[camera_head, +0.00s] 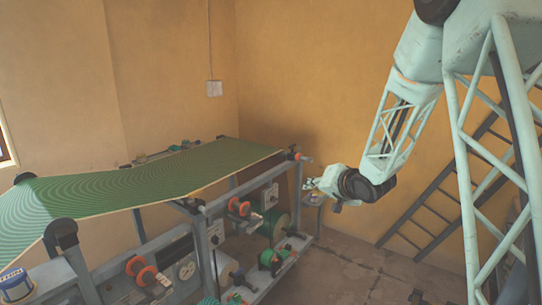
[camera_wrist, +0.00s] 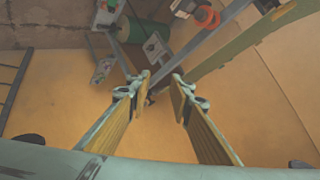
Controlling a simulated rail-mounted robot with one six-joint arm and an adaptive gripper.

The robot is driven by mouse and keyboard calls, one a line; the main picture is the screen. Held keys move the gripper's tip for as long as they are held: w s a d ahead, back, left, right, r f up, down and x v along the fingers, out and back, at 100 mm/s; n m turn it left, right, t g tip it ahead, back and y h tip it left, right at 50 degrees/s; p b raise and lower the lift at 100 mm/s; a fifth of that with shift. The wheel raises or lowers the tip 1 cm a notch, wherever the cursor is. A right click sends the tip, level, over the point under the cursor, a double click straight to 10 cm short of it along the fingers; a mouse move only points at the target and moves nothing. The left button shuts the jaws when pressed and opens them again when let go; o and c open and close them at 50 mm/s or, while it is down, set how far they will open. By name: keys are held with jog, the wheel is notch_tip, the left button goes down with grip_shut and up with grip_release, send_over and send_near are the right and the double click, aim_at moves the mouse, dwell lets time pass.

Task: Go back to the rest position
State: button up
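My gripper (camera_head: 314,188) hangs in free air at the end of my arm, to the right of the press machine's far end in the head view. In the wrist view my gripper (camera_wrist: 160,88) shows two yellowish finger pads standing apart. Nothing is between them, so it is open and empty. The press machine (camera_head: 215,215) has a grey frame and a green striped sheet (camera_head: 150,180) on top. In the head view the fingertips look small and close to the machine's corner. I cannot tell the exact distance.
A blue and white tin (camera_head: 14,284) stands at the lower left. A dark ladder (camera_head: 440,190) leans on the orange wall at right.

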jog(key=s+d+r+g+h, duration=0.1)
jog(key=s+d+r+h, duration=0.15)
jog(key=s+r, duration=0.45)
jog(key=s+d+r+n+g+h, duration=0.1)
jog(key=s+d+r, duration=0.25)
jog(key=s, duration=0.75)
jog(key=s+d+r+g+h, duration=0.1)
jog(key=s+d+r+h, duration=0.2)
jog(key=s, duration=0.5)
jog(key=s+a+n+g+y, duration=0.1)
jog(key=s+a+g, duration=0.1)
jog(key=s, duration=1.7)
jog(key=s+a+r+n+g+y, duration=0.1)
jog(key=s+g, duration=0.1)
jog(key=s, duration=1.7)
jog(key=shift+s+a+n, duration=0.35)
jog(key=shift+n, duration=0.05)
